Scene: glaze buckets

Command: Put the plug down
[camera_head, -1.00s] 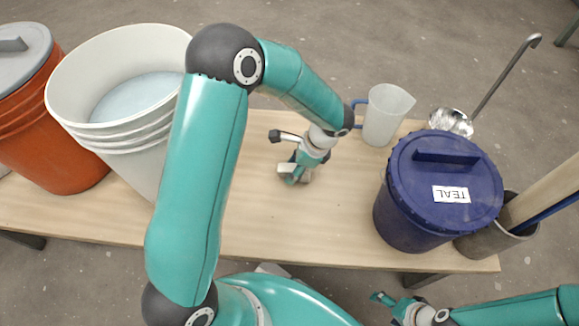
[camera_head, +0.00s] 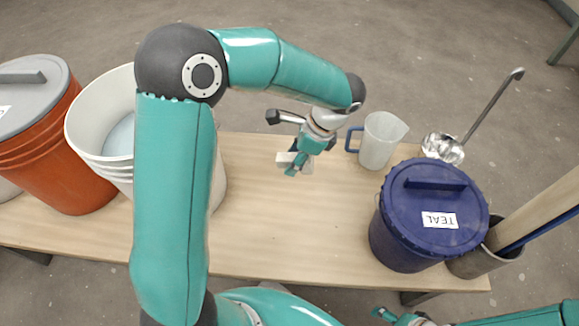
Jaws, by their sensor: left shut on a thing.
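My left gripper (camera_head: 299,160) hangs near the far edge of the wooden table, left of the clear jug. It is shut on a small pale grey piece, which I take to be the plug (camera_head: 284,159). The teal fingers hide part of it. I cannot tell whether the piece touches the tabletop or is held just above it. My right gripper (camera_head: 384,314) shows only in part at the bottom edge, and its jaws cannot be made out.
The wooden table (camera_head: 290,225) is clear in the middle. A white bucket (camera_head: 88,115) and an orange bucket (camera_head: 50,165) stand left. A clear jug (camera_head: 381,142), a ladle (camera_head: 445,148), a blue lidded bucket labelled TEAL (camera_head: 402,235) and a grey pot (camera_head: 480,262) are on the right.

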